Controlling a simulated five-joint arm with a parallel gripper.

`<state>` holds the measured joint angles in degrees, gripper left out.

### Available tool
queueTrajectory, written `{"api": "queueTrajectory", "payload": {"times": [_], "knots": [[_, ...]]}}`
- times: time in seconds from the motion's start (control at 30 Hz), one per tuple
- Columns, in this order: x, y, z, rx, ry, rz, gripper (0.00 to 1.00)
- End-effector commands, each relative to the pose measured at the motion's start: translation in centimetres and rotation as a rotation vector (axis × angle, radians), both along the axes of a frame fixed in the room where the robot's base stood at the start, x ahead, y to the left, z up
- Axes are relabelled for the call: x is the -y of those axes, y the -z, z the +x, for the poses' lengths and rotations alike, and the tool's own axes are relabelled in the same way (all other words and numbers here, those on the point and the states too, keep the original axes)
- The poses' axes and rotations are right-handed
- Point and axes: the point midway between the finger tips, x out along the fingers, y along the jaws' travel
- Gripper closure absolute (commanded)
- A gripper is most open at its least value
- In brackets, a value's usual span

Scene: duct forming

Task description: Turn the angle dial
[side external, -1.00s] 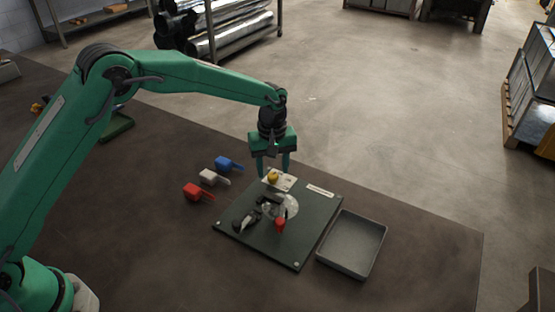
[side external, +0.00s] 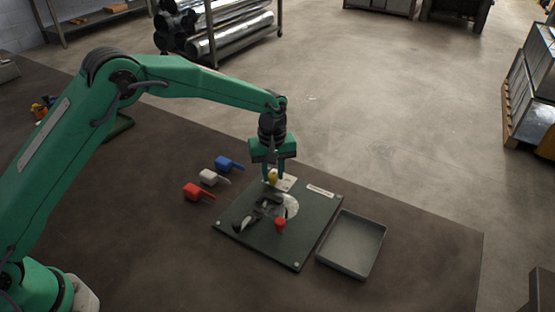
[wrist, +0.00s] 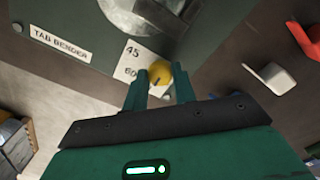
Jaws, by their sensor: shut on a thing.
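The angle dial is a yellow knob (side external: 272,175) on a pale plate at the back of the dark tab bender board (side external: 262,250). In the wrist view the yellow knob (wrist: 160,73) sits between the two green fingers, with a dark pointer mark on it. The pale plate (wrist: 139,58) shows "45" and a second number partly hidden. My gripper (side external: 280,180) points down and is shut on the dial; it also shows in the wrist view (wrist: 159,88).
The board carries a shiny round metal piece (side external: 291,206), a black lever (side external: 243,221) and a red knob (side external: 280,225). Red (side external: 198,192), white (side external: 211,177) and blue (side external: 228,163) handled pieces lie left of it. A grey tray (side external: 352,244) stands right.

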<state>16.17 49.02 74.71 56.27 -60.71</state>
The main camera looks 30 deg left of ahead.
Motion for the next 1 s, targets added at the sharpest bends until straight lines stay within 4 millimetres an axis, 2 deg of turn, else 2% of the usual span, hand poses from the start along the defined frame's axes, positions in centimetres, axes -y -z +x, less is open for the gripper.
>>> {"api": "queueTrajectory", "payload": {"times": [0.37, 1.0], "knots": [[-0.01, -0.06, 0.00, 0.000, 0.137, 0.000, 0.96], [-0.01, -0.10, 0.01, 0.000, 0.640, 0.000, 0.96]]}}
